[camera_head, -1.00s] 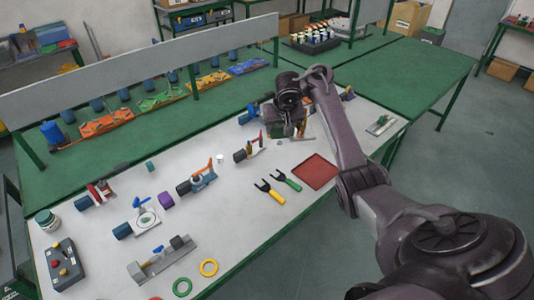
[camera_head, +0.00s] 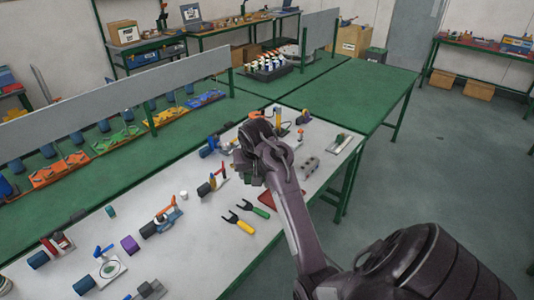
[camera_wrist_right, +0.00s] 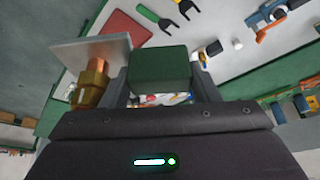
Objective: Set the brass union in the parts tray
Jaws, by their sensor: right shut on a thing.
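My right gripper (camera_head: 252,170) is over the white bench top, at the end of the arm reaching in from the lower right. The right wrist view shows its fingers (camera_wrist_right: 160,88) shut on a dark green block (camera_wrist_right: 160,68). A brass fitting (camera_wrist_right: 90,82), which looks like the brass union, is beside the left finger, against a pale grey plate (camera_wrist_right: 92,50). I cannot tell how the fitting, plate and block join. The red parts tray (camera_head: 294,208) lies flat, partly hidden by my arm; it also shows in the wrist view (camera_wrist_right: 126,27). My left gripper is not in view.
A yellow fork-ended tool (camera_head: 240,223) and a green one (camera_head: 255,208) lie just left of the tray. A grey block with round tops (camera_head: 310,168) stands beyond the arm. Valves and blue-ended pipe parts line the bench. The bench's right edge is close to the tray.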

